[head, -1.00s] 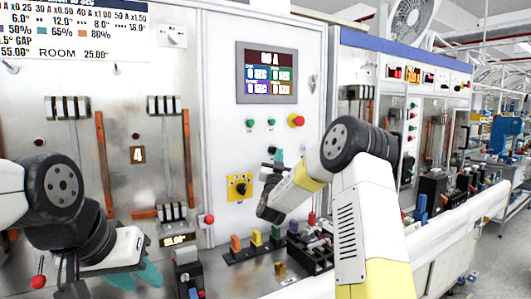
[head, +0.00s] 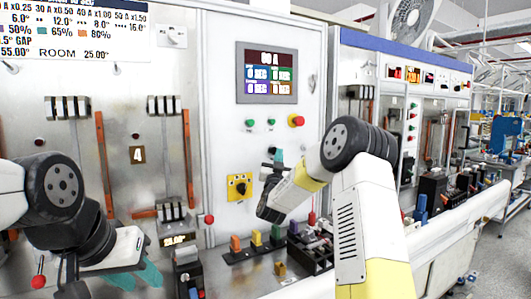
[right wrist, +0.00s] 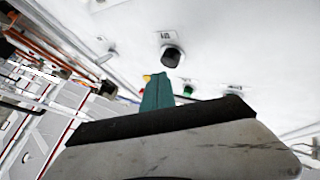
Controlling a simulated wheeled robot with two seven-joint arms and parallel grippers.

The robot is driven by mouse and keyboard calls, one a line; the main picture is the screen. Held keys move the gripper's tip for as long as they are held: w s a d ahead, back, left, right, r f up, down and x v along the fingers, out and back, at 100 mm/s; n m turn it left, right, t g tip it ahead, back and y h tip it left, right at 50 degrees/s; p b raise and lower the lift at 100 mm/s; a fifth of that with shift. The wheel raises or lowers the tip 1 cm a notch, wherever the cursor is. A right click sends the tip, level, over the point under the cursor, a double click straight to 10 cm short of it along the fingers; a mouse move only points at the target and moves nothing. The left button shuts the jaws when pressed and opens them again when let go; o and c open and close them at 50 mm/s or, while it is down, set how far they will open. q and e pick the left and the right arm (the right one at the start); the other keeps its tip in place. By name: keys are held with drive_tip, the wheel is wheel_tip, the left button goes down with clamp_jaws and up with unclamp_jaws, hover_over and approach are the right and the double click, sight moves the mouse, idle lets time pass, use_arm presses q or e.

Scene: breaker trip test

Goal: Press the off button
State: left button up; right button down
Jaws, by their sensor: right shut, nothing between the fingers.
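Two small green buttons sit below the display on the white panel, a left one (head: 250,124) and a right one (head: 271,122). A larger red button (head: 297,120) is to their right. Their labels are too small to read. My right gripper (head: 278,156) is shut and empty, its teal tip below the green buttons. In the right wrist view the teal fingers (right wrist: 157,92) point toward the panel, near a green button (right wrist: 188,90) and a black round part (right wrist: 171,57). Contact cannot be told. My left gripper (head: 137,278) is open and empty at the lower left.
The display (head: 267,73) is lit above the buttons. A yellow plate with a black knob (head: 239,187) is below them. Coloured blocks (head: 256,238) and a black rack (head: 310,250) stand on the bench. A red-tipped lever (head: 209,219) is near the panel's edge.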

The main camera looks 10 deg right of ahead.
drive_tip(key=shift+w+a, duration=0.1)
drive_tip(key=shift+w, duration=0.05)
drive_tip(key=shift+w, duration=0.25)
drive_tip(key=shift+w+a, duration=0.25)
drive_tip(key=shift+w, duration=0.2)
idle(1.0)
drive_tip(key=shift+s, duration=0.1)
drive_tip(key=shift+s+d, duration=0.35)
drive_tip(key=shift+s, duration=0.4)
drive_tip(key=s, duration=0.1)
drive_tip(key=s+d, duration=0.1)
drive_tip(key=s, duration=0.2)
drive_tip(key=shift+s+d, duration=0.35)
idle(0.5)
